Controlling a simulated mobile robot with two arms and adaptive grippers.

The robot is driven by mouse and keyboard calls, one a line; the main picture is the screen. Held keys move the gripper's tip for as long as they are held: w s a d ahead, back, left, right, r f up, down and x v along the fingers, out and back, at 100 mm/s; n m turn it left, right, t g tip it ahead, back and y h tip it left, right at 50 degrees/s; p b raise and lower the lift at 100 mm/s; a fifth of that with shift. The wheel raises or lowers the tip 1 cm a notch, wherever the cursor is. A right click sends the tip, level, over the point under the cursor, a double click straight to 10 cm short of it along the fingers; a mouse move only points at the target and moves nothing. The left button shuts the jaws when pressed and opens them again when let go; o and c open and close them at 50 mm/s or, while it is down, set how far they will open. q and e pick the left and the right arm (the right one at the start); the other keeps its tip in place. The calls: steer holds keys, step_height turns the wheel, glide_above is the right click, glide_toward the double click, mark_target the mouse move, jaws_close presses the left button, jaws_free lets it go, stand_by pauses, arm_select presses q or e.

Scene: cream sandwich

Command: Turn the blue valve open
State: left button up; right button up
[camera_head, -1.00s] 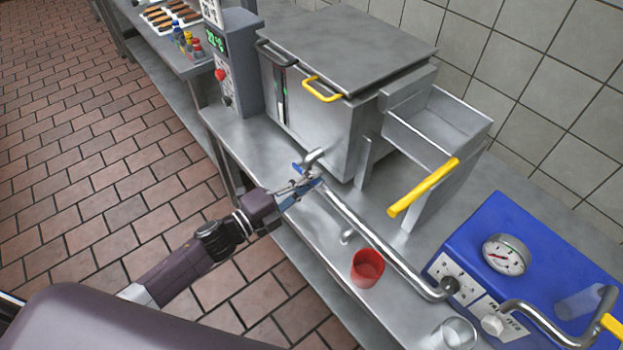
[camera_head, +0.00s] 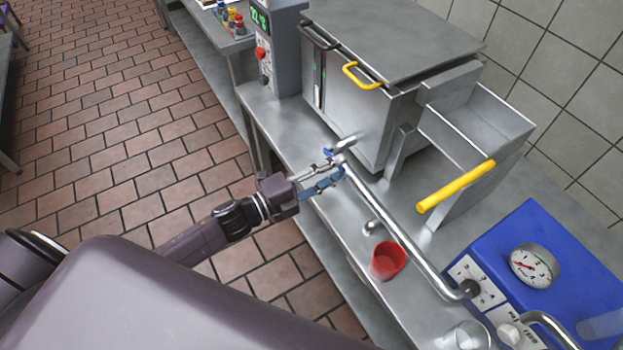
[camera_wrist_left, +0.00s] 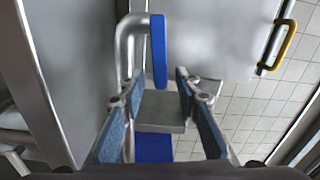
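The blue valve (camera_head: 328,153) is a small blue handle on the metal pipe at the front of the steel tank. In the left wrist view it is a blue bar (camera_wrist_left: 158,50) on a bent steel pipe, just beyond the fingertips. My left gripper (camera_head: 337,168) is beside the valve at the pipe's upper end. In the left wrist view my left gripper (camera_wrist_left: 158,78) has its two blue-padded fingers apart, with nothing held between them. Contact with the handle cannot be made out. My right gripper is not in view.
The steel tank (camera_head: 385,50) with a yellow handle stands behind the valve. A long pipe (camera_head: 405,225) runs along the counter to the blue machine (camera_head: 540,260) with a gauge. A red cup (camera_head: 388,262) stands below the pipe. A yellow lever (camera_head: 456,187) juts out at right.

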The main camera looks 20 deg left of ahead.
arm_select(q)
steer(key=v, duration=1)
steer(key=s+a+f+n+g+y, duration=0.1)
steer(key=a+f+n+y, duration=0.35)
steer(key=f, duration=0.75)
steer(key=s+a+f+n+g+y, duration=0.1)
steer(key=a+f+n+y, duration=0.4)
steer(key=f, duration=0.6)
steer(key=s+a+f+n+g+y, duration=0.1)
steer(key=s+f+n+g, duration=0.45)
steer(key=s+f, duration=0.8)
steer(key=s+d+f+n+g, duration=0.2)
steer(key=s+f, duration=0.5)
steer(key=s, duration=0.4)
steer(key=s+d+f+n+g, duration=0.3)
steer(key=s+f, duration=0.4)
steer(key=s, duration=0.3)
steer(key=shift+s+d+n+g, duration=0.35)
steer(key=shift+s+d+n, duration=0.05)
steer(key=shift+d+n, duration=0.4)
